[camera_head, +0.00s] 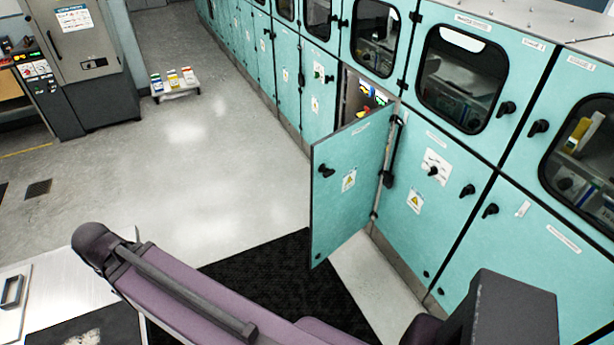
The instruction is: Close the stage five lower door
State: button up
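One teal lower door (345,185) stands open in the row of cabinets, swung well out from the front and hinged on its right side.
Teal cabinets with windowed upper doors (461,77) line the right side, their other lower doors (430,190) shut. A black mat (285,275) lies below the open door. Grey floor (200,170) is clear to the left. A low white stand (177,89) and a grey machine (82,50) stand farther back.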

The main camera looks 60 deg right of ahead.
aim_at(335, 217)
jog(key=u, duration=0.95)
jog(key=i, duration=0.35)
jog(key=z, duration=3.75)
jog(key=i, duration=0.1)
jog(key=u, duration=0.5)
